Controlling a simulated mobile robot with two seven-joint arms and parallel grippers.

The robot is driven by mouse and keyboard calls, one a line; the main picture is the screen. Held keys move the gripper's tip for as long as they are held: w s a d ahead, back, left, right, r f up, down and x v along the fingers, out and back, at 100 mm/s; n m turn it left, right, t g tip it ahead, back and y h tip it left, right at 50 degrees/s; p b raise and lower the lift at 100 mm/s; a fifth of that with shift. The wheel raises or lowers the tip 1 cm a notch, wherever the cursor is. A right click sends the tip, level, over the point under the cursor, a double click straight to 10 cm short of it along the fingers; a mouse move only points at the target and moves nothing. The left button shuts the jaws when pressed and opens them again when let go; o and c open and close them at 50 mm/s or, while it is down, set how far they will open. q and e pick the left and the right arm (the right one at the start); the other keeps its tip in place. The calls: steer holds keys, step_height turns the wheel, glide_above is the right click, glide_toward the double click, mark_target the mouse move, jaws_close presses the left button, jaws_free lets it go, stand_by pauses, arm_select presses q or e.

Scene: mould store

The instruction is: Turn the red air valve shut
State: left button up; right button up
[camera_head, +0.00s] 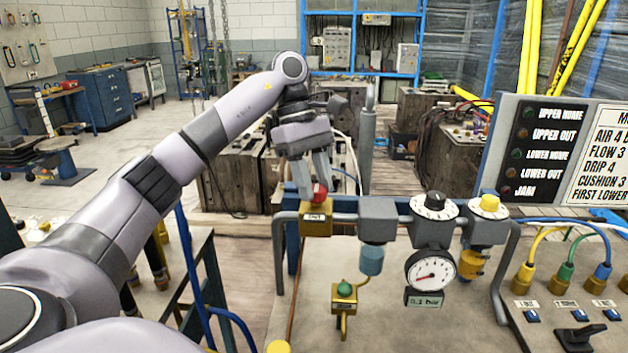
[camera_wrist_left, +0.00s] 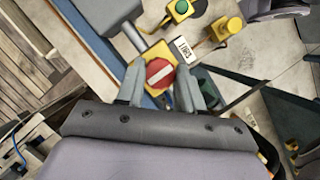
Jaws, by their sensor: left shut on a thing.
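The red air valve (camera_head: 319,192) is a round red knob on a yellow block (camera_head: 316,222) at the left end of the grey pipe unit. In the left wrist view the red knob (camera_wrist_left: 159,72) shows a white bar across its face. My left gripper (camera_head: 310,190) comes down from above and is shut on the knob, one finger on each side. The fingers also show in the left wrist view (camera_wrist_left: 160,90). The gauge (camera_head: 431,270) right of the valve has a label reading 0.1 bar. My right gripper is not in view.
A green button (camera_head: 344,288) sits below on the panel. A sign board (camera_head: 535,150) stands at the right. Coloured hoses (camera_head: 560,250) plug in at the right.

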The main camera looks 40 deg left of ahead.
arm_select(q)
steer(key=o, duration=1)
steer(key=shift+r, duration=0.1)
steer(key=shift+v, duration=3.45)
steer(key=shift+d, duration=0.1)
